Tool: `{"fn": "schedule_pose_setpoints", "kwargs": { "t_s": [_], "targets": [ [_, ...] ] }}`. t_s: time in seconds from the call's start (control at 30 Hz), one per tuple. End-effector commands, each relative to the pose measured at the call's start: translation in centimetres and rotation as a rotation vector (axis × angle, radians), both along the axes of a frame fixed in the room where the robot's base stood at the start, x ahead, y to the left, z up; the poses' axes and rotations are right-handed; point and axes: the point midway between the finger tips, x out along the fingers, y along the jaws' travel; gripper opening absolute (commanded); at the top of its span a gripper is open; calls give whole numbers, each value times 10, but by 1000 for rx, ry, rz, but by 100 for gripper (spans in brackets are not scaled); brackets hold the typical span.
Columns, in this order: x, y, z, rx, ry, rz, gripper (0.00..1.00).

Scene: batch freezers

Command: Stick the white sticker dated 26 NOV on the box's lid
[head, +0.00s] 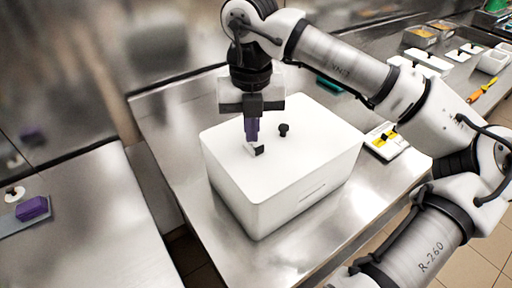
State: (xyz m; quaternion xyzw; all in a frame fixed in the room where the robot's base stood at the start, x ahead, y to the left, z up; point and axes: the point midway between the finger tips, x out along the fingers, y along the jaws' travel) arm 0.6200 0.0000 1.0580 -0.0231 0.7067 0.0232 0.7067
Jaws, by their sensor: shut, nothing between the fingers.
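The white box (235,185) stands on the steel table with its flat lid (325,135) on top. My gripper (252,140) points straight down over the left part of the lid, its purple fingers shut with nothing between them. A small white and black piece (256,150) lies on the lid right at the fingertips. It may be the sticker; its print is too small to read, and the fingers partly cover it. I cannot tell whether the fingers touch it.
A black knob (284,130) stands up from the lid, right of my gripper. A white pad with yellow labels (386,141) lies right of the box. A purple block (32,208) sits on the left counter. Trays and white containers (494,61) stand at the back right.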

Motion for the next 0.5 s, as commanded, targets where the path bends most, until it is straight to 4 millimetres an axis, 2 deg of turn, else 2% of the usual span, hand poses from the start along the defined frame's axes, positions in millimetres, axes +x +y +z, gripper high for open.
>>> {"fn": "schedule_pose_setpoints", "kwargs": {
  "t_s": [0.5],
  "targets": [
    [0,0,-10,0,0,0,0]
  ]
}}
